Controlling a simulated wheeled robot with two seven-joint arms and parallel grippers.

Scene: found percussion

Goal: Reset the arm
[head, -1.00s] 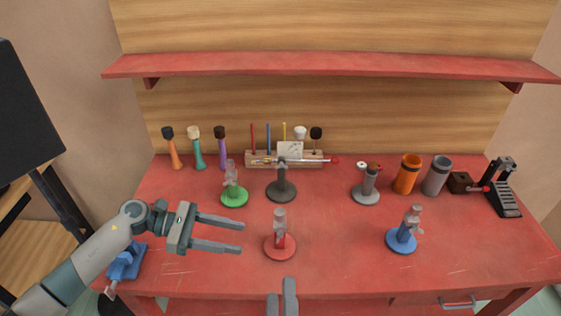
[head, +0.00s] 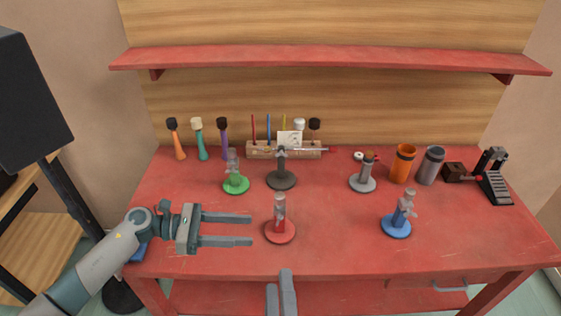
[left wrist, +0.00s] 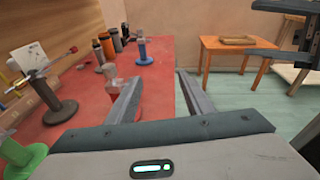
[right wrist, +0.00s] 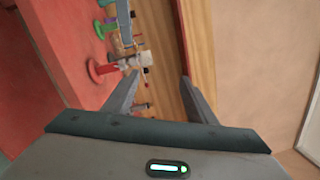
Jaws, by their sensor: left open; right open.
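My left gripper (head: 251,229) is open and empty. In the head view it points right, over the left part of the red table, with its fingertips left of the red stand (head: 280,232). My right gripper (head: 279,278) is open and empty at the bottom middle of the head view, seen over the table's front edge. Both finger pairs stand apart in the left wrist view (left wrist: 158,82) and the right wrist view (right wrist: 155,80). The red stand also shows in the right wrist view (right wrist: 103,71). Most of my right arm is out of the head view.
Green (head: 236,185), black (head: 281,180), grey (head: 362,184) and blue (head: 397,227) stands are on the table (head: 335,205). Orange (head: 402,165) and grey (head: 431,167) cups stand back right. A wooden rack (head: 262,152) is at the back. A red shelf (head: 330,58) hangs above.

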